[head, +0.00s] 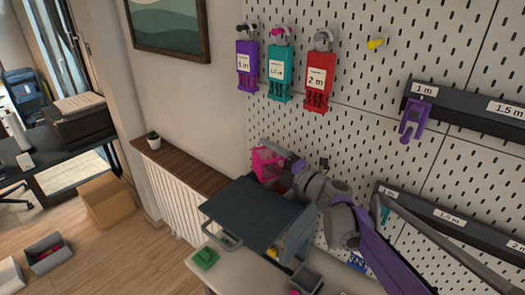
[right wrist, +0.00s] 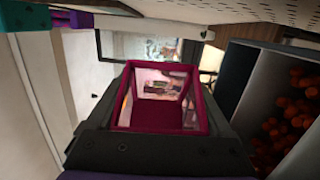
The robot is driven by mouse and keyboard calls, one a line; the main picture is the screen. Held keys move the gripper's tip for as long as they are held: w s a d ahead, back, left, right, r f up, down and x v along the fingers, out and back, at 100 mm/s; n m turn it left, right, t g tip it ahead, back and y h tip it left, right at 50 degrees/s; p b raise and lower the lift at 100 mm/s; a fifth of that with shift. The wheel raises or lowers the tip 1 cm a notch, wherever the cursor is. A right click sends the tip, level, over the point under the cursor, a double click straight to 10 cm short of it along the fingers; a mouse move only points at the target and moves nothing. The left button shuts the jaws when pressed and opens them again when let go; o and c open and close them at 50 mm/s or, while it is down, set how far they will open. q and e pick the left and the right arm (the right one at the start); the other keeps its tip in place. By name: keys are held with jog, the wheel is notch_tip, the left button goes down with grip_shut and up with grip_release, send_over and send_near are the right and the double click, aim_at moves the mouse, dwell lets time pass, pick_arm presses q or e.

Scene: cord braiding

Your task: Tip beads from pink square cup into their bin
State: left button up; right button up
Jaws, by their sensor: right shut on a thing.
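The pink square cup (head: 266,164) is held by my right gripper (head: 294,165) near the pegboard, above and behind the dark grey unit. In the right wrist view the cup (right wrist: 163,122) sits between the jaws of my right gripper (right wrist: 160,145), with its square rim showing. Its walls look see-through, and I cannot make out beads in it. A grey bin (right wrist: 285,72) holding orange beads (right wrist: 290,125) is at the right of the wrist view, beside the cup. I cannot tell which bin is the cup's own. My left gripper is not in view.
The dark grey unit (head: 255,212) stands on the worktop, below the cup. A green object (head: 205,258) and a small grey bin (head: 307,278) are on the worktop. Purple, teal and red holders (head: 316,82) hang on the pegboard (head: 375,85). A wooden ledge (head: 185,165) runs behind.

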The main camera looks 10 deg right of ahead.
jog(key=shift+w+a+f+n, duration=0.1)
jog(key=shift+a+n, duration=0.05)
jog(key=shift+n, duration=0.25)
jog(key=shift+n+g, duration=0.3)
jog(key=n+p, duration=0.1)
jog(key=r+n+g+h+p, duration=0.1)
jog(key=n, duration=0.1)
jog(key=d+r+n+p, duration=0.1)
jog(key=p, duration=0.1)
jog(key=shift+n+h, duration=0.4)
jog(key=shift+d+r+n+g+h+p, duration=0.2)
jog(key=shift+n+g+h+p, duration=0.3)
jog(key=shift+n, duration=0.7)
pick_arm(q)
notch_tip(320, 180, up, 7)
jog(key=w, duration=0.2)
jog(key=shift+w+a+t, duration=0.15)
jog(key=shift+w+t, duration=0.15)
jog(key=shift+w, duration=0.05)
pick_arm(e)
jog(key=shift+d+n+h, duration=0.2)
jog(key=shift+n+h, duration=0.4)
jog(key=shift+n, duration=0.2)
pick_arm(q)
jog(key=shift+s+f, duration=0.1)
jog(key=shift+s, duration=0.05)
pick_arm(e)
jog(key=shift+s, duration=0.2)
